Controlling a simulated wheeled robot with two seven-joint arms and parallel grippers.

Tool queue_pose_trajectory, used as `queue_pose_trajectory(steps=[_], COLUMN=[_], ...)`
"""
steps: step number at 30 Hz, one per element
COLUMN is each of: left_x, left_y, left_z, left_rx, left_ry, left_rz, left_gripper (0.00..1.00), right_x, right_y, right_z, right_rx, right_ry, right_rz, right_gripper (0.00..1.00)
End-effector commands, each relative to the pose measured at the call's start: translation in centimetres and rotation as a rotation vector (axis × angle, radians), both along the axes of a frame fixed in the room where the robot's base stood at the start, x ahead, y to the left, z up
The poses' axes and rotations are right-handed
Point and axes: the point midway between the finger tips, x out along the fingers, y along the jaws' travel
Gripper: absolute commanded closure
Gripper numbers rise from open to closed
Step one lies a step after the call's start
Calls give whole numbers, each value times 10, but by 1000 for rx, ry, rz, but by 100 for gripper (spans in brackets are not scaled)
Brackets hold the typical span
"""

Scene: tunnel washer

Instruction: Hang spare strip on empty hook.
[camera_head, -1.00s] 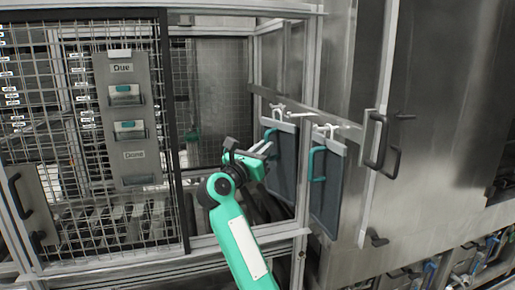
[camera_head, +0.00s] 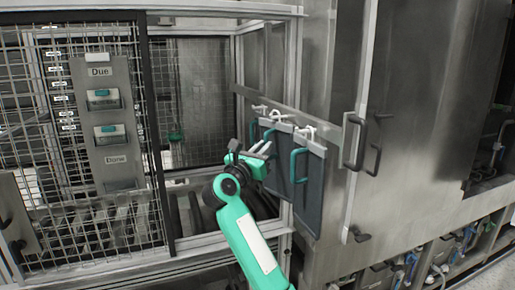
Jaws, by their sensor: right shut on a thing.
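Dark grey strips with teal handles hang side by side below a metal rail on the machine's side. The front strip (camera_head: 309,192) hangs under a white hook (camera_head: 305,131). The strip behind it (camera_head: 283,150) is under another white hook (camera_head: 279,120). A further white hook (camera_head: 259,109) is farther back on the rail; whether it bears a strip is unclear. My right gripper (camera_head: 264,149) is shut at the teal handle of the rear strip, which I take as the spare strip. The exact grip is small and partly hidden. My left gripper is out of view.
A mesh door (camera_head: 50,150) with a panel labelled Due and Done (camera_head: 103,125) stands at left. A framed opening is behind my arm. The steel machine door (camera_head: 425,100) with black handles is at right. Hoses and valves run along the lower right.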

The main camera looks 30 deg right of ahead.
Motion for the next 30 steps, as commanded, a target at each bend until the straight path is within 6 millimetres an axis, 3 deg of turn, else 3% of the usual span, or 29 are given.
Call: queue_pose_trajectory(steps=[12, 30], left_x=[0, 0], left_y=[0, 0], left_z=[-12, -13], left_rx=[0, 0], left_ry=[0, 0], left_rz=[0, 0], left_gripper=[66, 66], right_x=[-4, -4], right_y=[-15, -17], right_z=[-10, -10], right_rx=[1, -1], right_ry=[-1, 0], right_rz=[-1, 0], right_gripper=[100, 100])
